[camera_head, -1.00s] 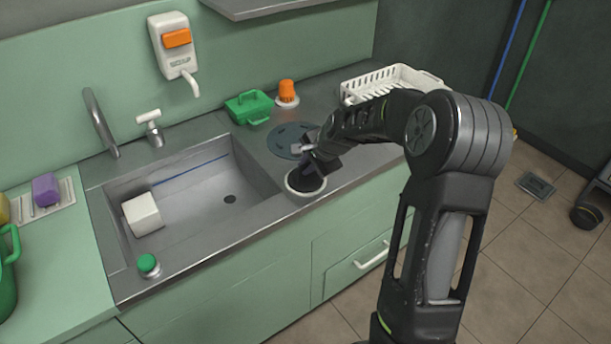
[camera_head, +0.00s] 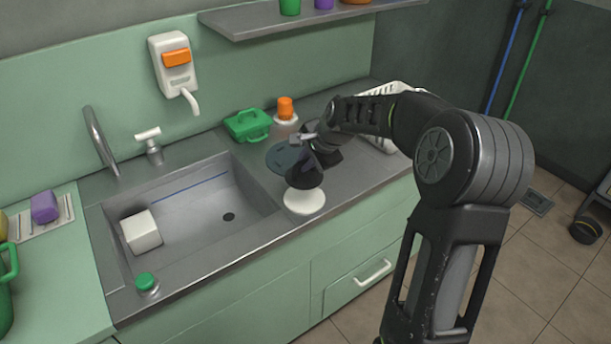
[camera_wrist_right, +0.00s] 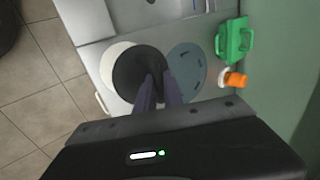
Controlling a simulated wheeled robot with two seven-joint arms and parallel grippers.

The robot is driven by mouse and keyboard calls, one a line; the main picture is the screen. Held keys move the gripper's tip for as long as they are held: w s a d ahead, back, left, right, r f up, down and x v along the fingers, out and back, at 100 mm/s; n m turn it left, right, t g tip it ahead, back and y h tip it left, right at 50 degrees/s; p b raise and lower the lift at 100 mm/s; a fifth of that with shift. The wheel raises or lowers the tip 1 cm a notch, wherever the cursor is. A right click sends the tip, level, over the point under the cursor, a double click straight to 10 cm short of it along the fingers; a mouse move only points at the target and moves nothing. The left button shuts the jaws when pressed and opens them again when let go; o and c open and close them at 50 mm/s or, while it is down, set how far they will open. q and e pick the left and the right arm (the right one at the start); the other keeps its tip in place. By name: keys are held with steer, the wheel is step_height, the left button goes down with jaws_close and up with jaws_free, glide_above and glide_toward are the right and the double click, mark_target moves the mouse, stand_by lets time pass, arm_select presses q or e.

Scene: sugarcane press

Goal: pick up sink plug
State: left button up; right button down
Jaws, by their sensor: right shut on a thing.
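The sink plug (camera_head: 303,176) is black and round, held by my right gripper (camera_head: 314,159) just above a round white dish (camera_head: 304,201) on the counter. In the right wrist view the black plug (camera_wrist_right: 136,72) sits between the tips of my shut right gripper (camera_wrist_right: 157,88), covering part of the white dish (camera_wrist_right: 107,62). The steel sink (camera_head: 195,212) is left of the plug, with a dark drain hole (camera_head: 229,217) in its floor. My left gripper is in neither view.
A blue-grey disc (camera_head: 281,156) lies behind the plug. A green box (camera_head: 247,126), an orange-topped container (camera_head: 285,112) and a white rack (camera_head: 375,134) stand further back. A white block (camera_head: 141,232) lies in the sink. A tap (camera_head: 101,140) rises behind it.

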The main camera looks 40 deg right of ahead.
steer(key=shift+r, duration=1.3)
